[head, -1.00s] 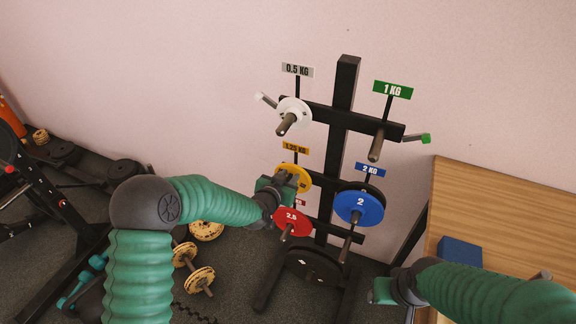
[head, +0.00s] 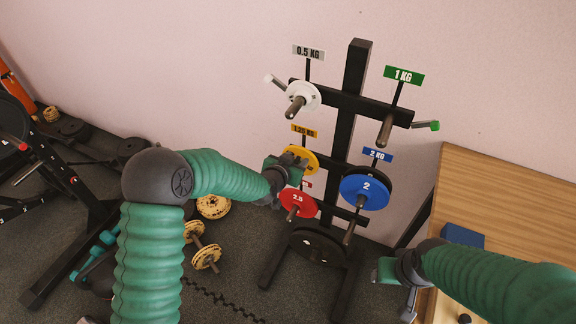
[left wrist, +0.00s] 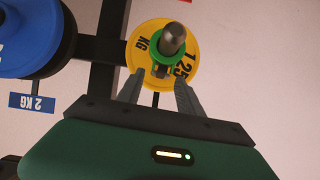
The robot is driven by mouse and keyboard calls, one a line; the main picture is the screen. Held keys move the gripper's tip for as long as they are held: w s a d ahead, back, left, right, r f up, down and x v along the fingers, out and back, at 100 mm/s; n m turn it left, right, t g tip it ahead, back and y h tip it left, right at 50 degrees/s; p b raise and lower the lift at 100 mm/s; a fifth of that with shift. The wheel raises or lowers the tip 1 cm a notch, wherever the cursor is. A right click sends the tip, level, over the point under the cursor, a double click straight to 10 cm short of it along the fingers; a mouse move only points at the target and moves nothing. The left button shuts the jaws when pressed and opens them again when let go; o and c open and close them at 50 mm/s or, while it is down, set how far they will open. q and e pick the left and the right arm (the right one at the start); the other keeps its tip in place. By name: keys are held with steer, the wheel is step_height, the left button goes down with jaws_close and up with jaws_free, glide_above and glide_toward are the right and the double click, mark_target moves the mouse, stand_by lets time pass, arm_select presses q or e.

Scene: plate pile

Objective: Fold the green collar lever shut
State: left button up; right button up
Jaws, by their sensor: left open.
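A green collar (left wrist: 166,54) sits around the grey peg in front of the yellow 1.25 kg plate (left wrist: 143,66), which also shows in the head view (head: 312,163). A small grey piece hangs below the collar in the left wrist view; I cannot tell whether it is the lever. My left gripper (left wrist: 158,88) is open, its two fingers pointing at the plate on either side below the collar. In the head view my left gripper (head: 286,173) covers the collar. My right gripper (head: 386,270) is low at the right, away from the rack; its jaws are unclear.
The black rack (head: 350,95) also holds a white plate (head: 307,94), a red plate (head: 297,204) and a blue plate (head: 364,192). A green-tipped arm (head: 426,125) sticks out by the empty 1 kg peg (head: 385,131). A wooden table (head: 500,200) stands at the right.

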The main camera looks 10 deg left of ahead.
arm_select(q)
steer(key=v, duration=1.5)
steer(key=shift+s+r+p, duration=0.2)
steer(key=shift+s+p, duration=0.05)
steer(key=shift+p, duration=0.1)
steer(key=shift+a, duration=0.15)
